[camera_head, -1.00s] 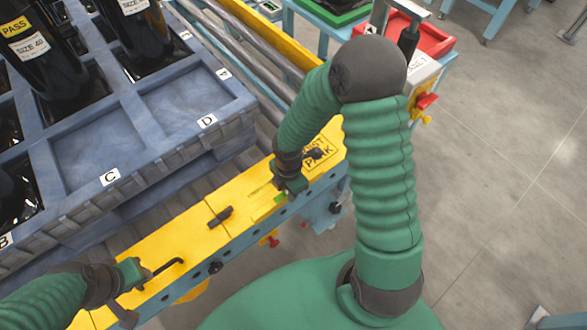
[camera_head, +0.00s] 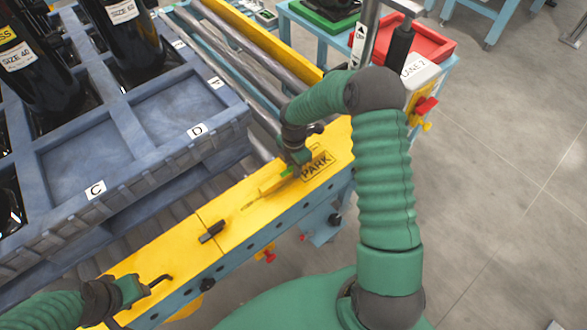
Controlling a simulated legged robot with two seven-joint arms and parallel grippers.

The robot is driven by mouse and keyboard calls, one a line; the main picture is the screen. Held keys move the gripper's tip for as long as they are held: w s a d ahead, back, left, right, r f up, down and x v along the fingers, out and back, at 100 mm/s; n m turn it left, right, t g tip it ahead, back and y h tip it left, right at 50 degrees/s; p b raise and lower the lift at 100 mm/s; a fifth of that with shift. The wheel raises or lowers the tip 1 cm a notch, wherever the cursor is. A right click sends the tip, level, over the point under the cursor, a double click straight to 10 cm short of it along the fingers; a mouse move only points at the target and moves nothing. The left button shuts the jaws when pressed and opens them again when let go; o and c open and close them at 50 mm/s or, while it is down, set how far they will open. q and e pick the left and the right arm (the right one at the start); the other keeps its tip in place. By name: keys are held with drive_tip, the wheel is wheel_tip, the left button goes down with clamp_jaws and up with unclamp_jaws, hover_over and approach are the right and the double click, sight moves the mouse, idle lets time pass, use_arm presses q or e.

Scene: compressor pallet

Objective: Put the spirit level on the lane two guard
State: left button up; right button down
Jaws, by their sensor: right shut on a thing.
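The spirit level (camera_head: 272,184) is a small yellow bar with a bit of green on it. My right gripper (camera_head: 297,162) is shut on it, over the yellow guard (camera_head: 185,255) beside the PARK marking. The fingers hide part of the level, and I cannot tell whether it touches the yellow surface. The guard is a long yellow strip along the near side of the roller lane. My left gripper (camera_head: 142,290) is low at the left over the guard, near a black hooked tool (camera_head: 160,279); its fingers are unclear.
A short black piece (camera_head: 212,231) lies on the guard between my grippers. A blue crate (camera_head: 120,170) with dark bottles stands at the left; its C and D pockets are empty. A post, a red tray (camera_head: 428,40) and a box labelled LANE 2 (camera_head: 420,72) stand at the far right.

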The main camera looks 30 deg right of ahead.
drive_tip(key=c, duration=1.7)
unclamp_jaws()
drive_tip(key=shift+a, duration=0.15)
drive_tip(key=o, duration=0.4)
drive_tip(key=shift+a+r, duration=0.1)
drive_tip(key=shift+a, duration=0.15)
use_arm(q)
drive_tip(key=shift+a+f, duration=0.1)
drive_tip(key=shift+a, duration=0.25)
use_arm(e)
drive_tip(key=shift+o, duration=0.2)
drive_tip(key=shift+d, duration=0.1)
